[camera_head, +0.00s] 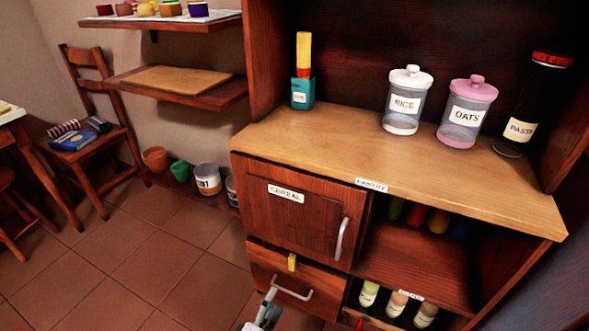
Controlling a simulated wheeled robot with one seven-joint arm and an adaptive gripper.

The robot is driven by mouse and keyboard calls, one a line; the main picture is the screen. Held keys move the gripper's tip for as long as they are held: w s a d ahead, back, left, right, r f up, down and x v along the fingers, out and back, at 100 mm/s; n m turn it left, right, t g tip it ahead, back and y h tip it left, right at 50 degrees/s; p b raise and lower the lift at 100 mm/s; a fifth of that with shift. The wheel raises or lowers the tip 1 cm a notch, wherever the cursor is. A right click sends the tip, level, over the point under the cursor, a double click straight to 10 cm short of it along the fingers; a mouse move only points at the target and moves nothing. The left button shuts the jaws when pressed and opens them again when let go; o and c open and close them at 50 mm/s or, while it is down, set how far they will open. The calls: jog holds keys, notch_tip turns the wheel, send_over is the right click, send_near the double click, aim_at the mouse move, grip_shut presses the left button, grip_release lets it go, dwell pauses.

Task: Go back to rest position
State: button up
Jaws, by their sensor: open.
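My gripper (266,311) shows only in part at the bottom edge of the head view, low in front of the drawer (270,279) of the wooden cabinet. Its grey and teal parts are small and cut off by the frame. It is open, and I see nothing held in it. The drawer has a metal handle (293,289) just right of my gripper; I cannot tell whether they touch. A small yellow object (292,262) is at the drawer's top edge. The rest of my arm is out of view.
The cabinet counter (400,163) holds a rice jar (404,119), an oats jar (463,126), a dark pasta jar (520,129) and a teal box (303,94). The cabinet door (310,225) is closed. A chair (88,150) stands left. Tiled floor (150,260) is clear.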

jog(key=w+d+r+m+g+h, duration=0.1)
jog(key=d+r+m+g+h, duration=0.25)
jog(key=r, duration=0.55)
jog(key=w+d+r+m+g+h, duration=0.1)
jog(key=d+r+m+g, duration=0.2)
jog(key=d+r+g, duration=0.45)
jog(key=w+d+r+m+g+h, duration=0.1)
jog(key=d+r+m+g+h, duration=0.15)
jog(key=r, duration=0.85)
jog(key=s+d+r+m+g+y, duration=0.3)
jog(key=s+d+r+g, duration=0.1)
jog(key=d+r, duration=0.45)
jog(key=s+d+r+m+y, duration=0.1)
jog(key=s+d+r+y, duration=0.4)
jog(key=s, duration=0.4)
jog(key=s+d+r+m+y, duration=0.1)
jog(key=s+d+r+y, duration=0.25)
jog(key=s+r, duration=0.45)
jog(key=s+a+f+y, duration=0.1)
jog(key=s+y, duration=0.1)
jog(key=s, duration=0.6)
notch_tip(320, 180, up, 26)
jog(key=t+p, duration=0.4)
jog(key=p, duration=2)
jog(key=shift+t, duration=0.35)
jog(key=shift+d+f, duration=0.1)
